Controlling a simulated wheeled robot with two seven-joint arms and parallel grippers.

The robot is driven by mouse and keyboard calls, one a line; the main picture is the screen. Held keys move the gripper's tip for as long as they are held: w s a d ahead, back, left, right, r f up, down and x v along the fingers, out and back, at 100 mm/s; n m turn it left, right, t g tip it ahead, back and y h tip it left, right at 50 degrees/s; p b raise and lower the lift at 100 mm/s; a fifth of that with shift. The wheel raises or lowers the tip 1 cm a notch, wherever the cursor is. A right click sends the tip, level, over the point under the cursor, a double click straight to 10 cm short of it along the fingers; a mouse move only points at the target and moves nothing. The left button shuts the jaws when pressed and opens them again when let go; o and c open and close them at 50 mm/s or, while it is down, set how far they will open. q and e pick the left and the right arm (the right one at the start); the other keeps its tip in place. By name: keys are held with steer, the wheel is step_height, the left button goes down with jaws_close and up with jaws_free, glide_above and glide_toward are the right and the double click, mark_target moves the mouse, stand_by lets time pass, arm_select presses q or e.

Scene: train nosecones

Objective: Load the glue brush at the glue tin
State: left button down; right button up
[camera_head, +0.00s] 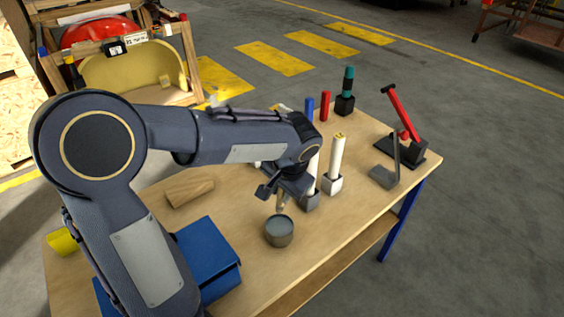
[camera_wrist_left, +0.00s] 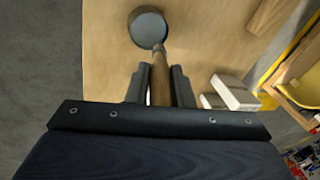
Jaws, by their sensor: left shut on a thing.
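The glue tin (camera_head: 279,232) is a small round grey tin on the wooden table. My left gripper (camera_head: 272,190) is above and just behind the tin. It is shut on the glue brush, whose brown wooden handle (camera_wrist_left: 160,80) lies between the two fingers in the left wrist view. The brush's lower end (camera_head: 280,204) points down at the tin's mouth. I cannot tell whether the bristles touch the glue. My right gripper is not in view.
A red-handled clamp (camera_head: 401,115) is at the table's right end. A blue box (camera_head: 208,255) and a wooden block (camera_head: 190,192) lie left of the tin. The front right tabletop is clear.

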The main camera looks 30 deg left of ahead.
arm_select(q)
steer(key=shift+s+f+b, duration=0.2)
steer(key=shift+f+b, duration=2.1)
steer(key=shift+f, duration=0.65)
steer(key=shift+f+b, duration=0.7)
steer(key=shift+b, duration=0.05)
steer(key=shift+r, duration=0.1)
step_height(320, 180, up, 7)
steer(key=p, duration=0.5)
stand_by(0.4)
stand_by(0.4)
